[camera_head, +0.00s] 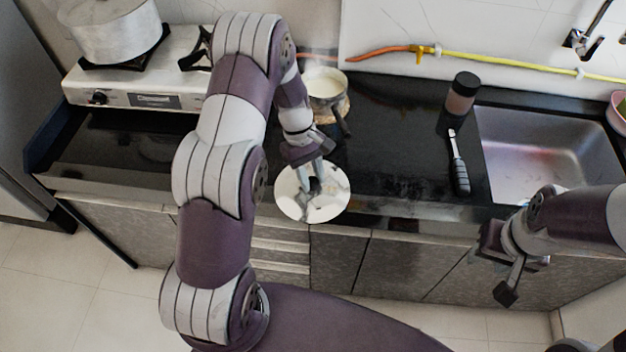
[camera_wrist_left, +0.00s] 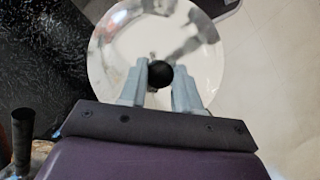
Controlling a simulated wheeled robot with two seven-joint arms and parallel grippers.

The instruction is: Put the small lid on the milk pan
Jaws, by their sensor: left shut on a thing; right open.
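The small lid (camera_head: 331,204) is a round, shiny pale disc with a black knob (camera_wrist_left: 160,73). My left gripper (camera_head: 313,187) is shut on the lid's knob, and the lid sits under the fingers at the counter's front edge. The lid fills the upper middle of the left wrist view (camera_wrist_left: 113,62). The milk pan (camera_head: 325,82), with white milk inside and a dark handle, stands behind my left gripper near the back of the counter. Its handle shows in the left wrist view (camera_wrist_left: 22,140). My right gripper (camera_head: 505,270) is open and empty in front of the cabinets at right.
A white gas stove (camera_head: 140,90) with a large pot (camera_head: 112,30) stands at the left. A brown jar with a black lid (camera_head: 461,95) and a dark-handled utensil (camera_head: 458,165) are beside the sink (camera_head: 540,150). The black counter (camera_head: 395,150) is clear between the pan and the utensil.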

